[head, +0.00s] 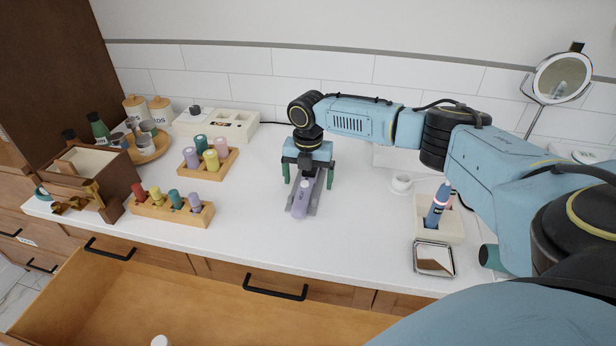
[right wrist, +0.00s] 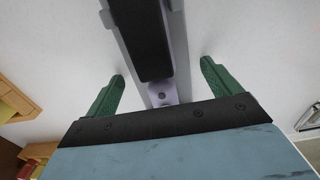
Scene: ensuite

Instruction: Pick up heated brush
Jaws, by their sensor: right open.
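The heated brush (head: 300,206) appears to be the lavender tool lying on a narrow grey rest (head: 315,208) on the white counter. In the right wrist view its dark part (right wrist: 152,40) runs away between the fingers, with a lavender part (right wrist: 162,92) close to the palm. My right gripper (head: 308,181) points down over the brush, its green fingers apart on either side. In the right wrist view the gripper (right wrist: 162,75) shows a gap between each finger and the brush. My left gripper is not in view.
Wooden peg holders (head: 172,208) with coloured rollers and a brown box (head: 110,172) stand at the left. A white holder (head: 452,227) with a blue tool and a square mirror (head: 433,260) stand at the right. An open drawer (head: 200,300) lies below the front edge.

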